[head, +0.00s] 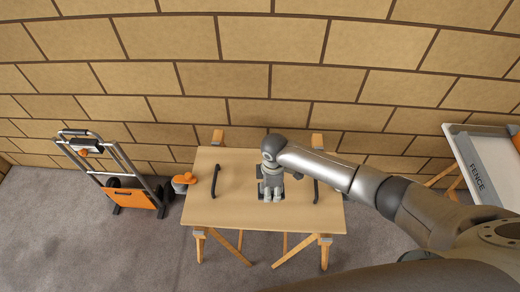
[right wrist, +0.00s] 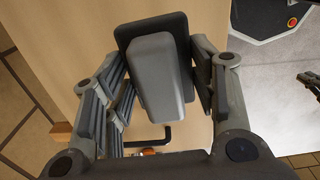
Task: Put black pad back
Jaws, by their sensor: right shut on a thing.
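The black pad (right wrist: 135,30) is a dark flat plate with a grey block-shaped grip (right wrist: 160,75) on it. It shows between the fingers of my right gripper (right wrist: 165,88) in the right wrist view. The right gripper is shut on this piece. In the head view my right gripper (head: 272,190) reaches down over the middle of the wooden table (head: 235,210). It mostly hides the pad, with dark edges showing around the fingers. I cannot tell whether the pad touches the tabletop. My left gripper does not show in the head view.
Black bar handles stand on the table at the left (head: 215,181) and right (head: 316,191). An orange and grey thing (head: 184,184) is at the table's left edge. A hand truck (head: 118,178) stands further left. A tilted "FENCE" tray (head: 482,165) is at the right. A block wall is behind.

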